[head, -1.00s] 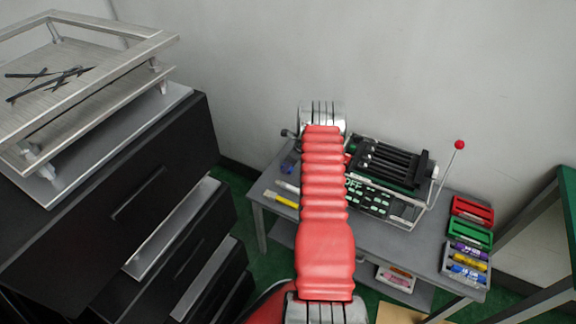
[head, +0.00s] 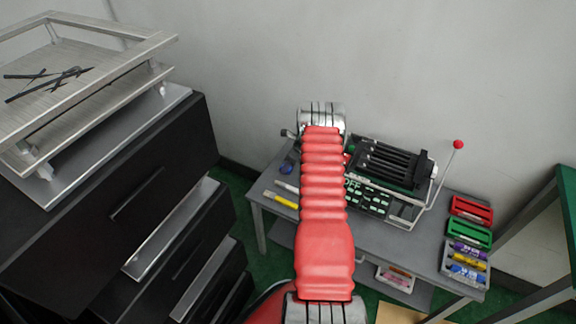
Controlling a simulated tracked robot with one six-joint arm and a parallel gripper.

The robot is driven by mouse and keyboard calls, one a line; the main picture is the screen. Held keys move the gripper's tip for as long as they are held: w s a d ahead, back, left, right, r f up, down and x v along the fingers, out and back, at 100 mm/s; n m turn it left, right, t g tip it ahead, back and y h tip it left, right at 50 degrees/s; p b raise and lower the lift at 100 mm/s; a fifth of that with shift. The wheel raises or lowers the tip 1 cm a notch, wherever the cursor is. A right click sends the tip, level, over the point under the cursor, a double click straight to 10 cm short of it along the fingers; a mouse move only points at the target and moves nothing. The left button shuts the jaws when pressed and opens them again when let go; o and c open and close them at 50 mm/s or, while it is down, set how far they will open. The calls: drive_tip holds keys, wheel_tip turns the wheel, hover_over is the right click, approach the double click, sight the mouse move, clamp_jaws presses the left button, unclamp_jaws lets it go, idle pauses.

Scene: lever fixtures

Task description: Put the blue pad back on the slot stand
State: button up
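A small dark blue object (head: 287,168), possibly the blue pad, shows at the left end of the grey table in the head view, beside my red arm. It is too small and too partly covered to tell its shape or what holds it. At the table's right end are a red block (head: 472,209) and a green block (head: 468,233) in a row of holders, possibly the slot stand. I cannot tell which slot is free. My arm stretches over the table and hides its middle. My gripper is not visible, so its hold is hidden.
A black slotted machine (head: 392,163) with a red-ball lever (head: 458,144) stands right of my arm. A white marker (head: 287,187) and a yellow marker (head: 285,201) lie on the table (head: 262,190). Black drawers (head: 140,200) stand left, and a green frame (head: 540,205) stands right.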

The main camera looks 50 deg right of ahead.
drive_tip(key=shift+s+a+f, duration=0.2)
drive_tip(key=shift+a+f, duration=0.25)
drive_tip(key=shift+a, duration=0.2)
drive_tip(key=shift+r, duration=0.25)
drive_tip(key=shift+d+r, duration=0.1)
drive_tip(key=shift+r, duration=0.25)
drive_tip(key=d+v, duration=0.1)
drive_tip(key=v, duration=1.2)
drive_tip(key=shift+r, duration=0.3)
